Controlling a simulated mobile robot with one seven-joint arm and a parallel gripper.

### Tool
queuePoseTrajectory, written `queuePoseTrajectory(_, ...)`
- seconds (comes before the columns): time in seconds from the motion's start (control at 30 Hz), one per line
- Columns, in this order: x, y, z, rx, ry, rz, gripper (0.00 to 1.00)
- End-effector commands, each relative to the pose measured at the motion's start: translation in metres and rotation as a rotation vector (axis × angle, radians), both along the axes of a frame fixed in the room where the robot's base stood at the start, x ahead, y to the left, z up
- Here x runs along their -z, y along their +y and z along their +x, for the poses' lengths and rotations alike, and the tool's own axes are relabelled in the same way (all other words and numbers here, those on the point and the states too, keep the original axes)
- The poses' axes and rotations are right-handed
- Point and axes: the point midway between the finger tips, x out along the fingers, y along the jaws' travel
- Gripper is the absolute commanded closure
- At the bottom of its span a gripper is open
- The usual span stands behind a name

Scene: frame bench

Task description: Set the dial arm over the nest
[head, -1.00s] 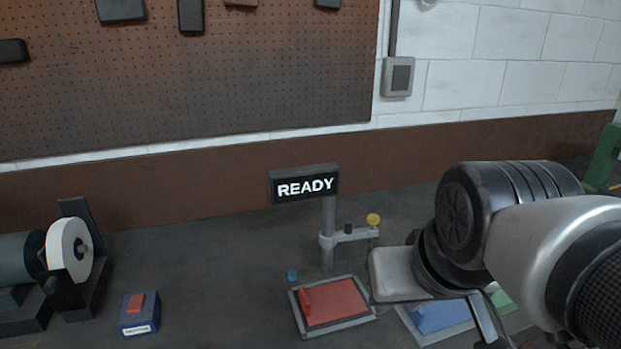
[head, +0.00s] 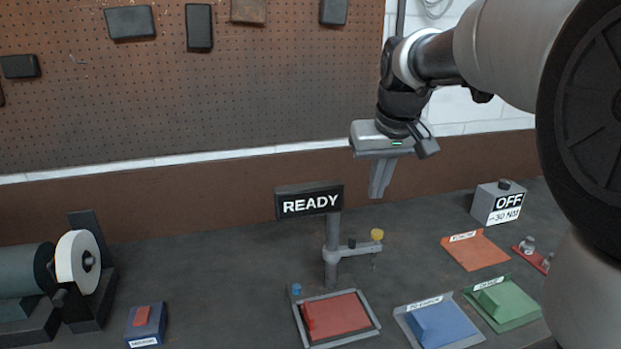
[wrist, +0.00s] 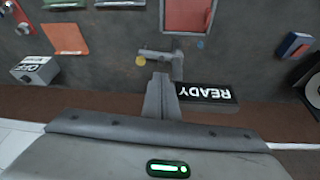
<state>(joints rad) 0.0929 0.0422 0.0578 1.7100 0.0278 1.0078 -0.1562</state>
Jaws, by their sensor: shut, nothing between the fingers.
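A red plate in a grey frame (head: 337,313), which looks like the nest, lies in front of the post. The dial arm's outer end is off to the right of and behind this plate, not over it. My gripper (head: 379,192) is shut and empty, pointing down, above and slightly right of the dial arm. Its closed fingers (wrist: 162,92) show in the wrist view.
A READY sign (head: 309,202) tops the post. A blue peg (head: 296,289) stands by the red plate. Blue (head: 440,322), green (head: 503,300) and orange (head: 474,251) pads and an OFF box (head: 498,203) are at right. A wheel machine (head: 78,262) stands at left.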

Motion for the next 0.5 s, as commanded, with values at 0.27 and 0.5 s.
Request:
queuePoseTrajectory(0.27, 0.026, -0.013, 0.091, -0.034, 0.041, 0.016, 1.0)
queuePoseTrajectory(0.5, 0.038, -0.018, 0.117, -0.046, 0.048, 0.022, 1.0)
